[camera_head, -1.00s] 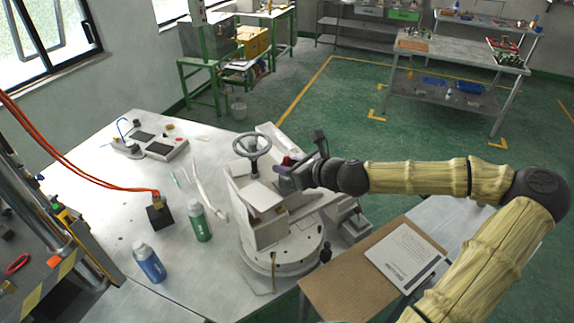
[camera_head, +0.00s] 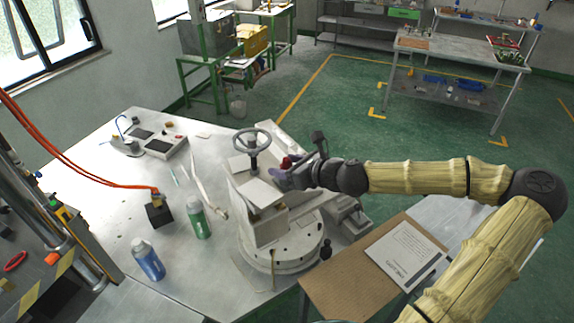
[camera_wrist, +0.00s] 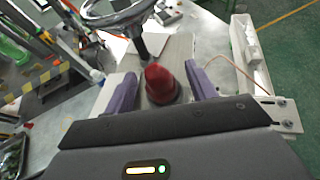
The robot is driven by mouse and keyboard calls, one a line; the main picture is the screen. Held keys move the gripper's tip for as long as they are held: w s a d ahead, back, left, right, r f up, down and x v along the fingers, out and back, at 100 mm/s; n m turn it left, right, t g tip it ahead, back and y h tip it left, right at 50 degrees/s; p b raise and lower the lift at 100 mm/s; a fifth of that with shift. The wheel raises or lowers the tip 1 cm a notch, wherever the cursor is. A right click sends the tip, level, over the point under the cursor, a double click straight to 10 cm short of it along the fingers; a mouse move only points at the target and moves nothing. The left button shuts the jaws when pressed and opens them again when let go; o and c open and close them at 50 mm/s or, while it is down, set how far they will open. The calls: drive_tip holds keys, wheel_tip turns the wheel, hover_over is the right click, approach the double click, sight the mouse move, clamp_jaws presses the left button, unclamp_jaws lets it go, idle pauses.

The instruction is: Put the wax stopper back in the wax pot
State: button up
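A red rounded stopper-like piece (camera_wrist: 160,86) stands between the purple fingers of my gripper (camera_wrist: 161,88) in the wrist view, with a visible gap on each side. My gripper is open around it. In the head view a small red part (camera_head: 287,162) shows just behind my gripper (camera_head: 282,180), above the pale machine (camera_head: 262,228). The base of the red piece is dark, and what it rests on is mostly hidden. I cannot clearly make out the wax pot or its opening.
A handwheel (camera_head: 252,141) on a dark post stands close beside my gripper. A green bottle (camera_head: 198,220), a blue bottle (camera_head: 148,260) and a black block (camera_head: 159,214) stand on the grey table (camera_head: 105,222). A brown board with a paper (camera_head: 404,256) lies at front right.

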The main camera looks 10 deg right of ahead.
drive_tip(key=b+v, duration=0.2)
drive_tip(key=v, duration=1.5)
drive_tip(key=shift+s+d, duration=0.1)
idle(0.9)
drive_tip(key=a+f+n+g+b, duration=0.2)
drive_tip(key=a+f+n+g, duration=0.4)
drive_tip(key=f, duration=0.7)
drive_tip(key=s+a+f+n+g+h+b, duration=0.1)
drive_tip(key=s+f+n+h+b, duration=0.2)
drive_tip(key=n, duration=0.8)
drive_tip(key=s+a+f+n+g+h+b, duration=0.1)
drive_tip(key=s+f+n+h+b, duration=0.3)
drive_tip(key=n, duration=0.8)
drive_tip(key=shift+s+a+f+g+h+b, duration=0.35)
drive_tip(key=shift+f+b, duration=0.3)
drive_tip(key=shift+f, duration=0.6)
drive_tip(key=shift+a, duration=0.1)
